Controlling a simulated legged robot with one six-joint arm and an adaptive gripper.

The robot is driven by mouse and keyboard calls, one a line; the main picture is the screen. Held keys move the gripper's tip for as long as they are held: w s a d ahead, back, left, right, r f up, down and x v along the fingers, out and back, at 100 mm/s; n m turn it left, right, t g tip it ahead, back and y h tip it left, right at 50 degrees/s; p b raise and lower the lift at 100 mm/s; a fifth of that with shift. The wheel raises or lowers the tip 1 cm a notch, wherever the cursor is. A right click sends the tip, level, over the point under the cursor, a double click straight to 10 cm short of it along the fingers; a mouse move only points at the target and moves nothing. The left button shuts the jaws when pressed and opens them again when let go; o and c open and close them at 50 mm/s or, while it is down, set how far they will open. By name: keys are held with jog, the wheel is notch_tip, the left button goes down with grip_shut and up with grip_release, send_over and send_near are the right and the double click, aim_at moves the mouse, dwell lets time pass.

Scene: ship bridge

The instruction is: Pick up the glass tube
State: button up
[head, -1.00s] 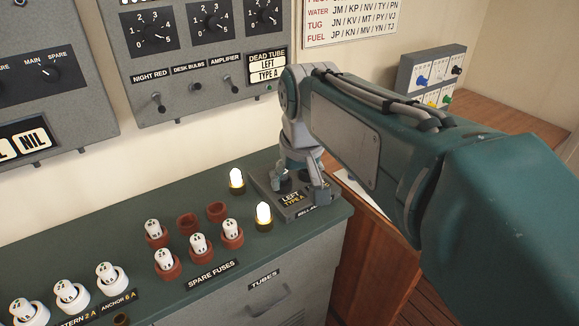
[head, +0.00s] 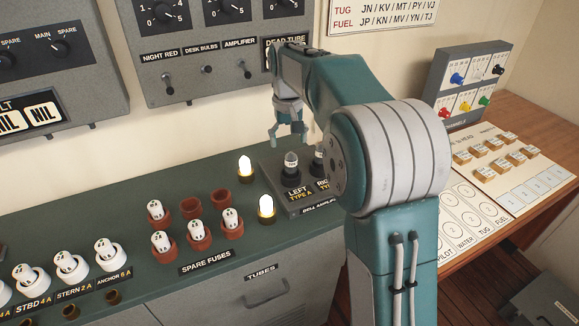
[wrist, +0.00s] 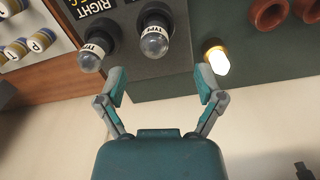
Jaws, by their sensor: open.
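Two glass tubes with dark bases stand upright in the bell amplifier panel (head: 300,207) at the counter's right end. The left tube (head: 290,165), with a white type band, stands behind the "LEFT TYPE A" label; it also shows in the wrist view (wrist: 155,42). The right tube (head: 319,165) is partly hidden by my arm in the head view and shows clearer in the wrist view (wrist: 92,52). My gripper (head: 286,138) is open and empty, just above and behind the left tube, apart from it. In the wrist view its spread fingers (wrist: 162,80) lie short of the left tube.
Two lit white bulbs (head: 245,166) stand left of the panel, one close to my finger in the wrist view (wrist: 216,60). Red sockets (head: 191,207), some with white fuses, stand further left. The wall with a switch box (head: 200,50) is close behind my gripper.

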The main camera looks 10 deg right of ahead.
aim_at(293, 156)
jog(key=shift+f, duration=0.75)
jog(key=shift+d+f, duration=0.8)
jog(key=shift+f, duration=0.35)
notch_tip(293, 156, down, 3)
jog(key=shift+w+a+f, duration=0.15)
jog(key=shift+f, duration=0.05)
jog(key=shift+a+f, duration=0.2)
jog(key=shift+a, duration=0.5)
jog(key=shift+d, duration=0.6)
jog(key=c, duration=1.2)
